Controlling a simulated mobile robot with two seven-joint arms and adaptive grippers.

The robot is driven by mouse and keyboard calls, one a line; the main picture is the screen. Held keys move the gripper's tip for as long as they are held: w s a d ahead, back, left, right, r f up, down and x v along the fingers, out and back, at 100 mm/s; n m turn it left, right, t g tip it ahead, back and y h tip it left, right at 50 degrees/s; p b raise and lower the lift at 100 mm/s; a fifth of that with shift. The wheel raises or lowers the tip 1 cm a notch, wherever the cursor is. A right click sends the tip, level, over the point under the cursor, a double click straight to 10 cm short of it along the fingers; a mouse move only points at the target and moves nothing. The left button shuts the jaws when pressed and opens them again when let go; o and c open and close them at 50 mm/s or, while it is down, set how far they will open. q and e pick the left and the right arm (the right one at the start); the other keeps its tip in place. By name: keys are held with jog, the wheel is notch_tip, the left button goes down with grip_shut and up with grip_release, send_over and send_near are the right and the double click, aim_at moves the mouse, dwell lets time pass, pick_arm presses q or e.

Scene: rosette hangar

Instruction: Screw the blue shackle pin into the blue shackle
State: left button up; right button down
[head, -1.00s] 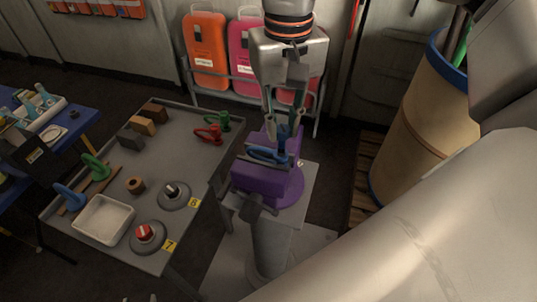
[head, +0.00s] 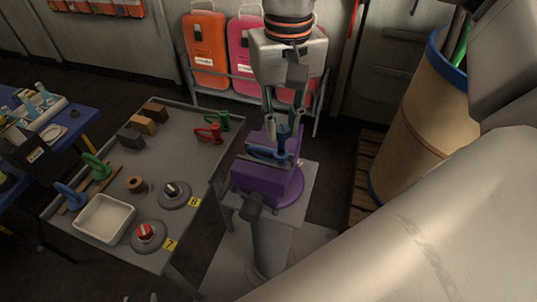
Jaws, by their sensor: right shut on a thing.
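A blue shackle (head: 262,153) lies in the jaws of the purple vise (head: 262,181), which stands on a grey pedestal. My right gripper (head: 284,122) points down from above over the vise. It is shut on the blue shackle pin (head: 283,132), which shows between its fingers just above the shackle. The pin's lower end is hard to see, so I cannot tell how far it sits in the shackle. My left gripper is not in view.
A grey table (head: 170,140) stands left of the vise. It bears a white tray (head: 104,219), a red knob (head: 145,232), a dark knob (head: 172,190), red (head: 210,133) and green shackles (head: 222,119), and another blue piece (head: 70,195). A barrel (head: 413,125) stands at right.

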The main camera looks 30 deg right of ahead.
aim_at(281, 151)
jog(key=shift+f+b, duration=0.35)
jog(key=shift+f, duration=0.25)
dwell(0.3)
dwell(0.6)
jog(key=shift+f+b, duration=0.5)
jog(key=shift+f, duration=0.45)
dwell(0.8)
dwell(0.6)
jog(key=shift+f, duration=0.65)
dwell(1.6)
jog(key=shift+f+m+b, duration=0.15)
jog(key=shift+m+b, duration=0.45)
jog(key=shift+m, duration=0.1)
jog(key=m+b, duration=0.1)
jog(key=m, duration=0.4)
jog(key=shift+b, duration=0.3)
jog(key=m, duration=0.3)
jog(key=shift+b, duration=0.3)
